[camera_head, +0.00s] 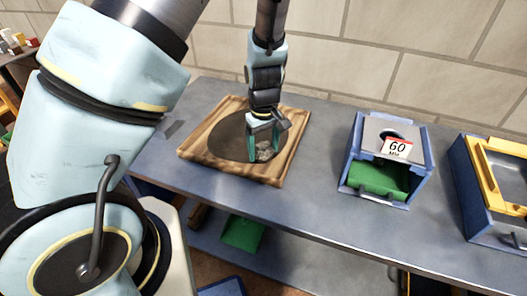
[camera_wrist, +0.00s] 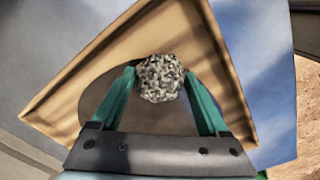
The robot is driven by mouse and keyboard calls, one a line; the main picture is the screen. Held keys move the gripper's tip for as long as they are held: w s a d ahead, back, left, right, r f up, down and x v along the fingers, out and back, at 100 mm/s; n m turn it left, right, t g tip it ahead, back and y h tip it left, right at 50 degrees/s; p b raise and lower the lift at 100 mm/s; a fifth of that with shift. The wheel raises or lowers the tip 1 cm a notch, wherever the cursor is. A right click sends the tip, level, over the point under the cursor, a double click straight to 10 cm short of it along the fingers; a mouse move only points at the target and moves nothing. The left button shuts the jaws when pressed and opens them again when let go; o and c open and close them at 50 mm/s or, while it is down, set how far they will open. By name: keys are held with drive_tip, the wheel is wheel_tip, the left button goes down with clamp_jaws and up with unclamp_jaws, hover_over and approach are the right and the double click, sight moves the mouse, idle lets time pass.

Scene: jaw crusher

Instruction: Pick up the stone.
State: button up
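The stone (camera_wrist: 160,79) is a rough, speckled grey lump. In the wrist view it sits between the tips of my gripper's two green fingers (camera_wrist: 160,88), with the fingers close to its left and right sides. In the head view the stone (camera_head: 265,153) shows low between the fingers of my gripper (camera_head: 263,150), over the wooden tray (camera_head: 193,155) with a dark round middle. I cannot tell whether both fingertips press on the stone or whether it rests on the tray.
A blue box (camera_head: 357,142) marked 60 with a green inside stands right of the tray on the grey workbench (camera_head: 315,187). A yellow-and-blue machine (camera_head: 483,176) is at the far right. A brick wall (camera_head: 330,45) rises behind. Bench between tray and box is clear.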

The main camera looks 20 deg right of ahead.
clamp_jaws()
idle(0.4)
